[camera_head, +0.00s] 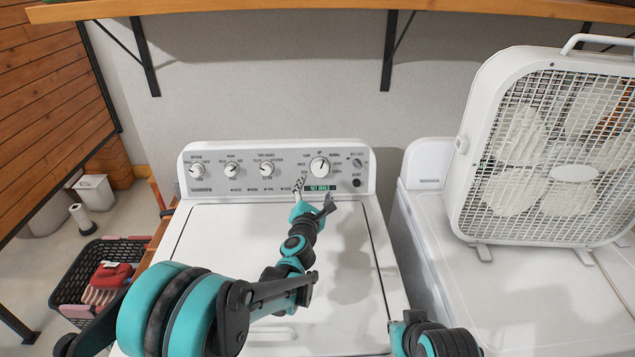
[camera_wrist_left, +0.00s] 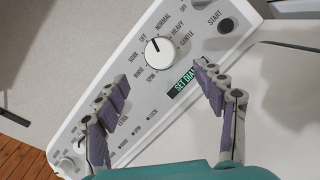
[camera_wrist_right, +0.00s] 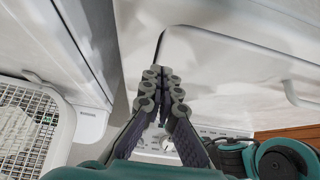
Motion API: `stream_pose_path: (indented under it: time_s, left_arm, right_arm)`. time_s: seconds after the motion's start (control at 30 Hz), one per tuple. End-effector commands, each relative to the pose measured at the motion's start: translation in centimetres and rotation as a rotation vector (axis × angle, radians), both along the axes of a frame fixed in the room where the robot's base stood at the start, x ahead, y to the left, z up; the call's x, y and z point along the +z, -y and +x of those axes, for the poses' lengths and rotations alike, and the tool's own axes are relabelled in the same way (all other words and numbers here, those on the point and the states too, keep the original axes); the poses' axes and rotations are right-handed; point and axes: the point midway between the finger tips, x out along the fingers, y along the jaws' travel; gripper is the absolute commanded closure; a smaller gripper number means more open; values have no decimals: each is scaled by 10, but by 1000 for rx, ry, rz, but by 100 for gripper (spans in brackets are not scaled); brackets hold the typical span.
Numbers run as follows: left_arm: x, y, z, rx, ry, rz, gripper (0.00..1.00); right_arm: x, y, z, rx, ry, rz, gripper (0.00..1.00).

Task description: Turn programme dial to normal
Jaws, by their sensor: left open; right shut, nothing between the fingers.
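The programme dial (camera_head: 320,167) is a round white knob on the washer's control panel (camera_head: 218,171). In the left wrist view the dial (camera_wrist_left: 158,51) is ringed by labels including OFF, NORMAL, HEAVY and GENTLE. Its dark mark points up and slightly left, near OFF and NORMAL; I cannot tell exactly which. A green-black "SET DIAL" display (camera_wrist_left: 187,80) sits below it. My left gripper (camera_head: 314,196) is open in front of the panel, just below the dial, with nothing between its fingers (camera_wrist_left: 160,80). My right gripper (camera_wrist_right: 163,78) is shut and empty, away from the dial.
A START button (camera_wrist_left: 226,25) and smaller knobs (camera_head: 267,169) are on the same panel. A white box fan (camera_head: 480,150) stands on the machine (camera_head: 500,300) to the right. A black basket (camera_head: 75,283) is on the floor at left. A wooden shelf (camera_head: 250,8) runs above.

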Motion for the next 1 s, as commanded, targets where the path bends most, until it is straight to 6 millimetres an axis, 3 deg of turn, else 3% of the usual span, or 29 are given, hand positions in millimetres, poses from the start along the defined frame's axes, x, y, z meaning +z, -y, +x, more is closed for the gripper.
stream_pose_path:
  time_s: [0.37, 0.47, 0.57, 0.63, 0.8, 0.9, 1.0]
  left_arm:
    - [0, -2, -8, 0, 0, 1, 31]
    - [4, -2, -9, -3, 6, 13, 31]
    - [23, -6, -16, -25, 38, 85, 31]
    - [45, -9, -27, -56, 80, 188, 31]
    - [99, -15, -72, -180, 195, 561, 31]
    - [113, -19, -105, -267, 241, 798, 31]
    - [115, -27, -140, -359, 264, 1034, 31]
  right_arm:
    - [0, 0, 0, 0, 0, 0, 100]
    - [2, 1, 3, 8, 3, -13, 74]
    - [11, 7, 19, 56, 23, -89, 47]
    - [23, 15, 41, 121, 48, -195, 31]
    - [62, 33, 122, 357, 119, -584, 31]
    - [81, 34, 172, 505, 151, -831, 31]
    - [95, 28, 222, 651, 171, -1083, 31]
